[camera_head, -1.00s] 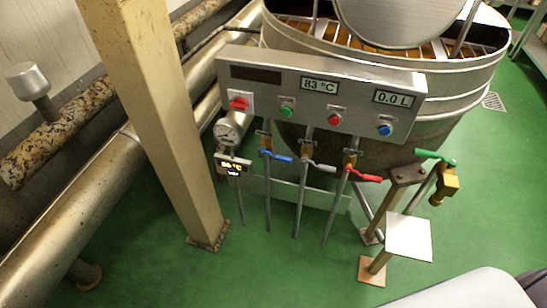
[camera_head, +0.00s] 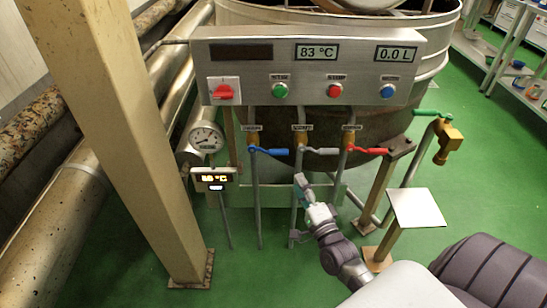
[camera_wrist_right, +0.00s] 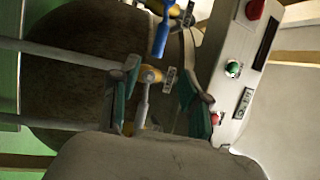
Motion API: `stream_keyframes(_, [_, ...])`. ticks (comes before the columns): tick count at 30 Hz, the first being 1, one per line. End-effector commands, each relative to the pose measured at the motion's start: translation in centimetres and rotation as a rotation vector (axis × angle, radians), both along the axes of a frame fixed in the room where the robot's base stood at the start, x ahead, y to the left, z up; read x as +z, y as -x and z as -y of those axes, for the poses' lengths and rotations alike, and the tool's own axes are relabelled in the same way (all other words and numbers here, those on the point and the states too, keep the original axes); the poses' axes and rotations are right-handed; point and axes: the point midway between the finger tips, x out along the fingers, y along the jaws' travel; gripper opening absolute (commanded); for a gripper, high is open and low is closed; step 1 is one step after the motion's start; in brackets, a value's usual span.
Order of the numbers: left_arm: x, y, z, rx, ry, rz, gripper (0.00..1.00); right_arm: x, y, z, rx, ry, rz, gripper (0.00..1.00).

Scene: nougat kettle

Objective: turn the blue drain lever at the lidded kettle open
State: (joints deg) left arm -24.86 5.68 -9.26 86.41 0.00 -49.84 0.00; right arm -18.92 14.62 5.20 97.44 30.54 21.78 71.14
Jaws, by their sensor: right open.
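The blue drain lever (camera_head: 272,151) points sideways to the right on the leftmost pipe below the panel of the kettle (camera_head: 440,38). In the right wrist view the blue lever (camera_wrist_right: 161,38) lies at the top, outside my fingers. My right gripper (camera_head: 303,184) is open, below and a little right of the blue lever. In the wrist view the open fingers (camera_wrist_right: 158,82) appear on either side of the grey lever (camera_wrist_right: 143,105); whether they touch it, I cannot tell. My left gripper is not in view.
The red lever (camera_head: 374,150) is right of the grey one, and a green-handled brass tap (camera_head: 448,140) is farther right. The control panel (camera_head: 310,60) overhangs the levers. A beige post (camera_head: 120,120) and a gauge (camera_head: 205,139) stand left. A small square plate (camera_head: 414,208) stands right.

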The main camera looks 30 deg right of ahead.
Motion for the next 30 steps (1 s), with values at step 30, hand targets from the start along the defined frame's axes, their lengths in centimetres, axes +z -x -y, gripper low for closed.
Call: stream_keyframes(30, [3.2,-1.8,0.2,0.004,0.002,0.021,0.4,2.2,-12.6,1.8,0.001,0.004,-0.007,0.46])
